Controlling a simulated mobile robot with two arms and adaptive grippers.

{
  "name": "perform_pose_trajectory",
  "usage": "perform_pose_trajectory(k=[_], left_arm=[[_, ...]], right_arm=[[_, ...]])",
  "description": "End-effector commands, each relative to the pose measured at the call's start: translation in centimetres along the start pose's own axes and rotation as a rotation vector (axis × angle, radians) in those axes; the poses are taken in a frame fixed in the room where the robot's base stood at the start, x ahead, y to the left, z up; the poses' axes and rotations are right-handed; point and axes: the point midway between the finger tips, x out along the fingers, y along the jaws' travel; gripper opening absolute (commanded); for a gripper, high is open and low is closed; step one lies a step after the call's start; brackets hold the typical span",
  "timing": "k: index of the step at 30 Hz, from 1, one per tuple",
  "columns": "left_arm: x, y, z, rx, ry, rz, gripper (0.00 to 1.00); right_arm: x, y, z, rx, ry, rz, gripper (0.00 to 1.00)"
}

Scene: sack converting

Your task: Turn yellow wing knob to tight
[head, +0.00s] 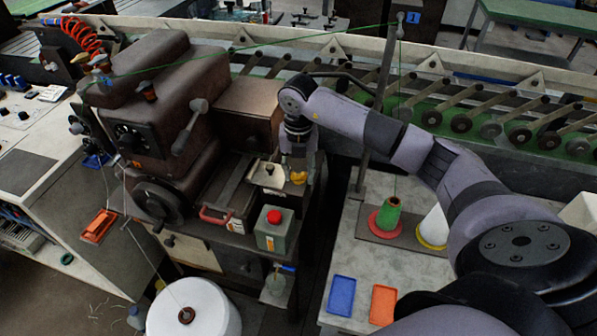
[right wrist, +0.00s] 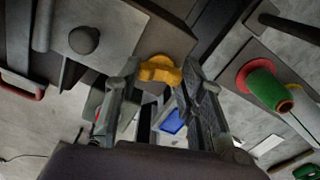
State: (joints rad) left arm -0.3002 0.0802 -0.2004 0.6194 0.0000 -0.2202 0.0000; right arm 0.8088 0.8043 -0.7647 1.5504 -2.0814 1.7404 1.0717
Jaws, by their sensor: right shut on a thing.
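The yellow wing knob (head: 299,177) sits at the right edge of the brown machine, beside a pale plate with a dark round knob (head: 268,169). My right gripper (head: 298,168) reaches down to it from above. In the right wrist view, the yellow wing knob (right wrist: 160,69) lies between the fingertips of my right gripper (right wrist: 160,74), which is shut on it. The fingers partly cover the knob's sides. I cannot read any tightness mark on it. My left gripper is not in view.
A green-grey can with a red cap (head: 273,229) stands just below the knob. A red handle (head: 215,216) is to its left. Green (head: 388,214) and white (head: 434,226) thread cones, a blue tray (head: 341,296) and an orange tray (head: 382,305) are on the right table.

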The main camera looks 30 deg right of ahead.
Motion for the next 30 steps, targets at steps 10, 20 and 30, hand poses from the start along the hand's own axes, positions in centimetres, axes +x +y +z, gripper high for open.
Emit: perform_pose_trajectory(k=[10,20,30], left_arm=[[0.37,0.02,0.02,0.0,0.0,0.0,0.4],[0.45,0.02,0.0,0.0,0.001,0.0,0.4],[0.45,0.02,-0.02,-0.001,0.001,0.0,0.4]], right_arm=[[-0.13,-0.01,0.15,0.218,-0.005,0.002,0.09],[-0.17,-0.01,0.16,0.296,-0.005,0.002,0.09],[-0.19,-0.01,0.18,0.303,-0.005,0.003,0.09]])
